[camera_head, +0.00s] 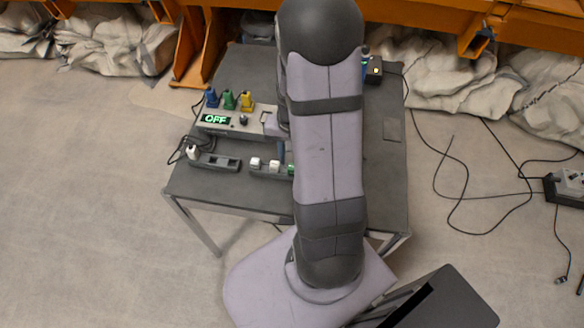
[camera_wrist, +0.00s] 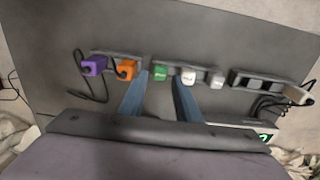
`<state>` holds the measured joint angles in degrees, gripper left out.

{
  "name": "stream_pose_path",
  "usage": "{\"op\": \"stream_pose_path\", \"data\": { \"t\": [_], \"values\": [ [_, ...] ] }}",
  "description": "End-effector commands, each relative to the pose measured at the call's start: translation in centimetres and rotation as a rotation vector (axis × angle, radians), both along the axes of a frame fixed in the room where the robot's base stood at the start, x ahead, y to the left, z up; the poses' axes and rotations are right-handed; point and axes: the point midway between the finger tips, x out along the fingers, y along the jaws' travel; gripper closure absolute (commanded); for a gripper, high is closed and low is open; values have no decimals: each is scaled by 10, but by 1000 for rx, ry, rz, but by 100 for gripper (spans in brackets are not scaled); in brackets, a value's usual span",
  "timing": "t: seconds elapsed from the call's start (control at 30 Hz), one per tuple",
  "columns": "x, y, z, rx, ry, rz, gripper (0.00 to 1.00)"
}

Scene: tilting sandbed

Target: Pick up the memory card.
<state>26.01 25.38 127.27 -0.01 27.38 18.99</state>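I cannot make out which item is the memory card. A dark holder bears a green block (camera_wrist: 160,72) and two white blocks, the middle one (camera_wrist: 188,76) and the end one (camera_wrist: 217,81), with small marks too blurred to read. The holder also shows in the head view, with a white block (camera_head: 255,162) at its left end; its right part is hidden by my arm. In the wrist view my gripper (camera_wrist: 159,82) is open and empty, its two blue-grey fingers pointing toward the green block, one on each side in the picture. I cannot tell the remaining gap.
A purple plug (camera_wrist: 94,65) and an orange plug (camera_wrist: 125,69) with cables sit in a strip. Another dark strip (camera_head: 218,162) holds a white plug. A box with an "OFF" display (camera_head: 215,119) and coloured plugs stands behind. The grey table's (camera_head: 235,193) front left is clear.

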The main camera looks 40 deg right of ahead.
Motion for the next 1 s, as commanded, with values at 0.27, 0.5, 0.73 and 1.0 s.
{"op": "stream_pose_path", "data": {
  "t": [0.27,0.5,0.73,1.0],
  "values": [
    [1,0,-28,1,2,0,70],
    [2,-1,-35,-1,-1,0,70],
    [1,-1,-35,-1,-1,0,89],
    [1,-1,-35,-1,-1,0,100]
  ]
}}
